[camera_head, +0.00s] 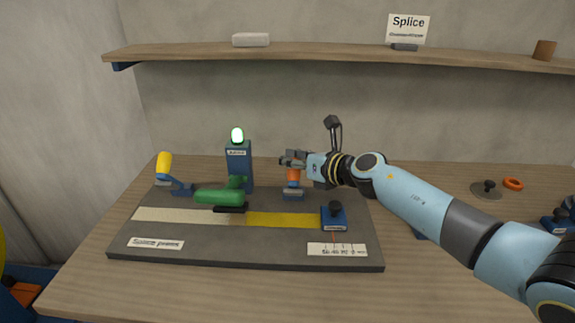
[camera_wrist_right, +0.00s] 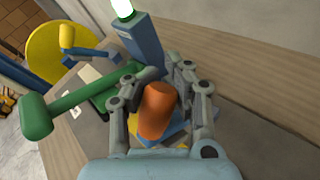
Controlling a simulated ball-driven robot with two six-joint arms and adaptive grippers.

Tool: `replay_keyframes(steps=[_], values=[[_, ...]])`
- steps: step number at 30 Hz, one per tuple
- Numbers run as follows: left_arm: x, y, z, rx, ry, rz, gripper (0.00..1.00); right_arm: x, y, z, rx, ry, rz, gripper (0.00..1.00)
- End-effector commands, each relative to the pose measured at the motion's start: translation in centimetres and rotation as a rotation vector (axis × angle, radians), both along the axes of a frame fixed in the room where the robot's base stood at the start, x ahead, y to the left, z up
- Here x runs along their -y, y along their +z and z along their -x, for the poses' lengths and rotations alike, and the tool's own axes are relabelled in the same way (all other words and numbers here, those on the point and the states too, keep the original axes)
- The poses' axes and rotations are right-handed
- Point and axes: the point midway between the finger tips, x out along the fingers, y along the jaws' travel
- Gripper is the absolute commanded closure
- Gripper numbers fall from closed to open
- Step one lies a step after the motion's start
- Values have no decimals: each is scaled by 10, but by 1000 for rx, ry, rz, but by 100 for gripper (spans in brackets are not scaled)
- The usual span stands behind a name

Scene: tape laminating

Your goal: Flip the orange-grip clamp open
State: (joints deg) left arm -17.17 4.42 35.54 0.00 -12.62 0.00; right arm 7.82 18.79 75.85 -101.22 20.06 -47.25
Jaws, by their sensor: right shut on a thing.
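The orange-grip clamp (camera_head: 293,176) stands upright at the back right of the dark splice board, on a blue base. My right gripper (camera_head: 291,159) is at the top of its orange grip, coming in from the right. In the right wrist view the orange grip (camera_wrist_right: 157,111) lies between the two fingers of my right gripper (camera_wrist_right: 154,85), which is shut on it. The gripper hides part of the clamp in the head view. My left gripper does not show in either view.
The board (camera_head: 270,255) also carries a yellow-grip clamp (camera_head: 164,166), a green-handled press (camera_head: 219,197), a blue post with a lit green lamp (camera_head: 238,136), white and yellow tape strips and a blue block with a black knob (camera_head: 334,217). A shelf (camera_head: 340,54) runs above.

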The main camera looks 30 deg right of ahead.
Motion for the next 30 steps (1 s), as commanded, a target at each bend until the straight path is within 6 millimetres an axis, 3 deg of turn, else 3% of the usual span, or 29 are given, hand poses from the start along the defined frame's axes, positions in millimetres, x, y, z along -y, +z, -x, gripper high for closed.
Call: replay_keyframes(steps=[1,15,16,25,30], values=[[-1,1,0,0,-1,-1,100,7,4,-2,8,-9,14,100],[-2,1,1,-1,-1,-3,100,8,4,-3,7,-9,15,100],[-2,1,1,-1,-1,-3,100,8,4,-3,7,-9,15,90],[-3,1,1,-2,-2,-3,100,7,1,-2,3,-8,11,50],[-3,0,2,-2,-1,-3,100,5,1,-2,2,-6,8,47]])
